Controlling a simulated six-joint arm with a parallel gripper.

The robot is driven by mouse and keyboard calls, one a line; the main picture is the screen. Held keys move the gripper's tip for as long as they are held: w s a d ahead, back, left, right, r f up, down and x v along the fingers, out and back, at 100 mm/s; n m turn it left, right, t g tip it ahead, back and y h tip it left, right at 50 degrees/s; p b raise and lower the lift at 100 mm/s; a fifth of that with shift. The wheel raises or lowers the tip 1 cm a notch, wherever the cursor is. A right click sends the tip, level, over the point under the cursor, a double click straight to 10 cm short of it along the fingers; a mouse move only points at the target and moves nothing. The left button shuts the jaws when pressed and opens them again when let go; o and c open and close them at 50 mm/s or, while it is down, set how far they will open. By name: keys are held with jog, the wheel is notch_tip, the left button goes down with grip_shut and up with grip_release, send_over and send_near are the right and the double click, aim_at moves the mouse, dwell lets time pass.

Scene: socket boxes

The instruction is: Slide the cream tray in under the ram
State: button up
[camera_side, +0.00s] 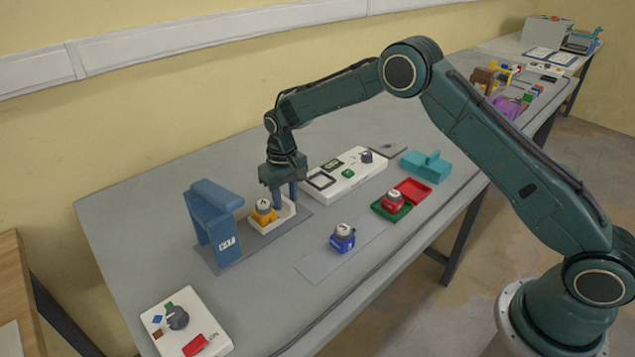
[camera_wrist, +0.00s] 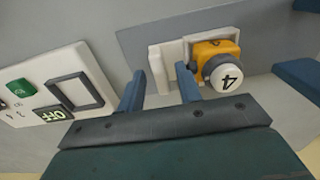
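The cream tray (camera_side: 286,218) lies on a grey base plate, with a yellow box (camera_side: 263,214) with a white round top in it. In the wrist view the top of the yellow box (camera_wrist: 212,48) reads 4. The blue press with the ram (camera_side: 212,222) stands at the left end of the plate, apart from the tray; the ram's underside is hidden. My gripper (camera_side: 285,203) is low at the tray's right end, pointing down. In the wrist view its fingers (camera_wrist: 159,72) are apart, either side of the tray's end wall (camera_wrist: 156,66); contact cannot be told.
A white panel (camera_side: 345,176) with an OFF label stands close right of my gripper. A blue box (camera_side: 343,238) sits in front, a red box (camera_side: 392,201) and teal block (camera_side: 427,166) further right. Another white control panel (camera_side: 187,323) is at front left.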

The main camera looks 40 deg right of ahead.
aim_at(257, 209)
grip_shut()
jog(key=a, duration=0.8)
jog(key=shift+a, duration=0.2)
grip_release()
jog(key=shift+r, duration=0.2)
notch_tip(257, 209, up, 14)
jog(key=shift+f, duration=0.25)
dwell(0.4)
